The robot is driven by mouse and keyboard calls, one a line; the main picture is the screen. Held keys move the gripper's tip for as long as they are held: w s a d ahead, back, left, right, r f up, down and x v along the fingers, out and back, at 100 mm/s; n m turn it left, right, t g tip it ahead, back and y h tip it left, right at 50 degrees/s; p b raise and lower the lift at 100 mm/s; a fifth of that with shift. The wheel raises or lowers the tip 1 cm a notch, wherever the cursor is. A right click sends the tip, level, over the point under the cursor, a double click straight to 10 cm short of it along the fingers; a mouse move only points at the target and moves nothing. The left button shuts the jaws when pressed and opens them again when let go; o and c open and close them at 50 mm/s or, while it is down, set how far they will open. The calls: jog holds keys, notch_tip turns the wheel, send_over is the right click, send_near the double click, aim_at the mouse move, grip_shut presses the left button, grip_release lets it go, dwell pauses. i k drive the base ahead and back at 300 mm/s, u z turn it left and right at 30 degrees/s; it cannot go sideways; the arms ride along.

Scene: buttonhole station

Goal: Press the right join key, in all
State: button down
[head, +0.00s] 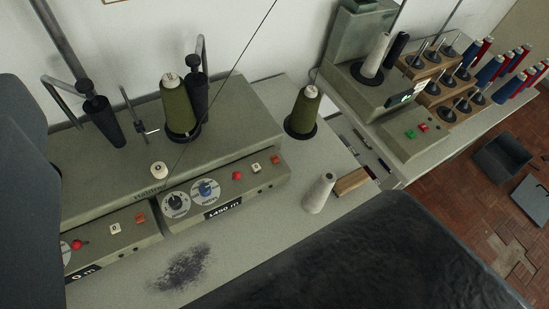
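Two grey control boxes stand side by side on the bench. The right box has a front panel (222,190) with two round dials, a black label, a red knob (237,175), a small pale key (256,167) and an orange key (276,159). The left box has a similar pale key (115,228), an orange key (140,218) and a red knob (77,244). The marks on the keys are too small to read surely, so I cannot tell which is a join key. No fingertips of my gripper are clearly visible. Nothing visibly touches the keys.
A dark smudge (182,269) marks the bench. A large black shape (345,260) covers the bottom right; a dark shape hides the left edge.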

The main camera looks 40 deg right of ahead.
aim_at(274, 159)
jog(key=z, duration=0.05)
jog(key=k, duration=0.5)
jog(key=z, duration=0.8)
jog(key=i, duration=0.7)
jog(key=u, duration=0.25)
